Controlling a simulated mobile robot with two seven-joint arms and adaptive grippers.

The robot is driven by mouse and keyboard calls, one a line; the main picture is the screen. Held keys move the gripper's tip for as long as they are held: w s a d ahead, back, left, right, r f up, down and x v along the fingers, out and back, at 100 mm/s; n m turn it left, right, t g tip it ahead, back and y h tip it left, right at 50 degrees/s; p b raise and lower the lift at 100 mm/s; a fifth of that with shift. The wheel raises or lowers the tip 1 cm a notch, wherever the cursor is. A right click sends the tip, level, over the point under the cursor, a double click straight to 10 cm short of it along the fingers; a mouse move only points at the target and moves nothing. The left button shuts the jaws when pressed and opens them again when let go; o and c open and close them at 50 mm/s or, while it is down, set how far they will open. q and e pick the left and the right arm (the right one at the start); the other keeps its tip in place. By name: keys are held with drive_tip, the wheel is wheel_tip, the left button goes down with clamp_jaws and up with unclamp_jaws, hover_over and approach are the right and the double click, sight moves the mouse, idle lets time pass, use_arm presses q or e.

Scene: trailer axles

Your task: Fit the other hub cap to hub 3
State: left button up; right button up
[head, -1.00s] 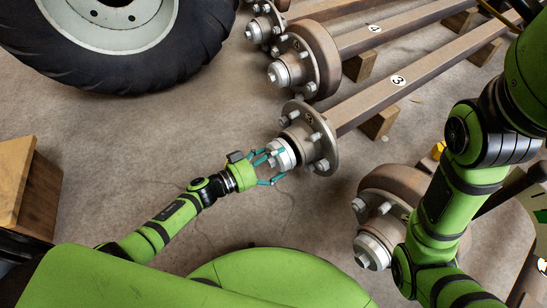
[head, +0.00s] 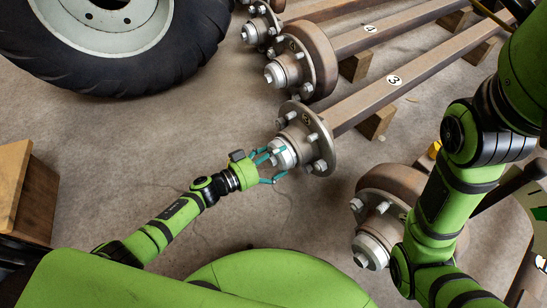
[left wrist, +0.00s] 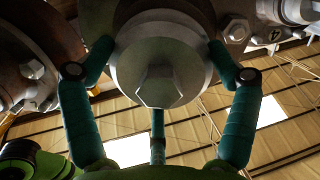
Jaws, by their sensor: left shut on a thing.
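Hub 3 (head: 322,150) is the flanged hub with studs on the end of the axle beam marked 3 (head: 394,80). My left gripper (head: 272,167) is at the end of this hub, its teal fingers shut around a silver hub cap (head: 283,154). In the left wrist view the cap (left wrist: 160,75) fills the middle, with its hex end facing the camera and the fingers (left wrist: 160,95) around it. The cap is in line with the hub and appears to touch it; its seating is hidden. My right gripper is out of view.
A further capped hub (head: 371,250) is at the lower right, near my right arm. A large tyre (head: 110,35) lies at upper left and a wooden block (head: 22,190) at left. Concrete floor is clear between.

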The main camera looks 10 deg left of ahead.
use_arm(q)
drive_tip(key=o, duration=1)
